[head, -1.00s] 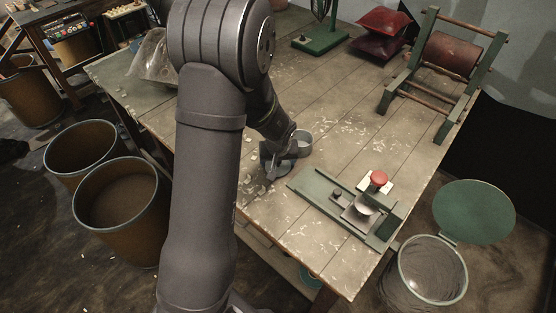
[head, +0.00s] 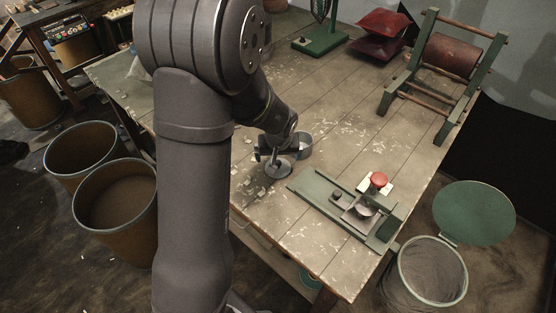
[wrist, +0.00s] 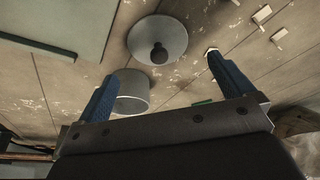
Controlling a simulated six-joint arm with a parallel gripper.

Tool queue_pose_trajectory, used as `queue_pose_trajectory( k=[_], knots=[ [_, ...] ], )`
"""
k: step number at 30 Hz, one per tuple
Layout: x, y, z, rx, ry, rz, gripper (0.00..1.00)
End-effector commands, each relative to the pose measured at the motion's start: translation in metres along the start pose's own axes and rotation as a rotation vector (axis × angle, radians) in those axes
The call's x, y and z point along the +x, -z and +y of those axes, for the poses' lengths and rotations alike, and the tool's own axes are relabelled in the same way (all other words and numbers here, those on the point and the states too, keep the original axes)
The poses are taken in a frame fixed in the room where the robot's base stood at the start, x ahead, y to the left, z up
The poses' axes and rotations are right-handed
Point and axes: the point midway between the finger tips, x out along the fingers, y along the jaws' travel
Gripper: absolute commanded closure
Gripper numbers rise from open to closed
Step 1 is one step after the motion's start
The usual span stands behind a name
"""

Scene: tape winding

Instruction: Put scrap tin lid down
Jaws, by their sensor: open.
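The scrap tin lid (head: 278,170) is a grey disc with a dark knob. It appears to lie flat on the worktable, knob up, and shows whole in the wrist view (wrist: 175,38). My gripper (wrist: 163,66) is open and empty, its two blue fingers apart, with the lid just beyond the fingertips. In the head view my gripper (head: 272,154) is right behind the lid, low over the table. The grey scrap tin (head: 305,147) stands beside the lid, behind and to the right; the wrist view shows it (wrist: 132,92) partly hidden by my gripper.
A green fixture (head: 325,200) with a red knob (head: 379,180) lies right of the lid. Small pale scraps (wrist: 262,14) lie on the planks. A roller stand (head: 450,58) is at the back right. The middle of the table (head: 335,100) is clear.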

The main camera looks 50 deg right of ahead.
Motion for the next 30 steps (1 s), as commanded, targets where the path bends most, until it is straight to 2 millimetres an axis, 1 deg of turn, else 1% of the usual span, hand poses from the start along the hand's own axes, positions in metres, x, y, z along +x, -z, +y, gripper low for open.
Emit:
queue_pose_trajectory(
  k=[1, 6, 12, 18, 30],
  knots=[
    [-0.010, 0.001, 0.000, 0.001, -0.001, 0.003, 0.02],
    [-0.039, 0.001, 0.001, 0.000, -0.001, 0.003, 0.02],
    [-0.062, 0.000, 0.000, 0.002, 0.000, 0.002, 0.02],
    [-0.071, 0.000, 0.000, 0.001, 0.000, 0.000, 0.02],
    [-0.069, 0.000, 0.000, 0.001, 0.001, -0.001, 0.02]
  ],
)
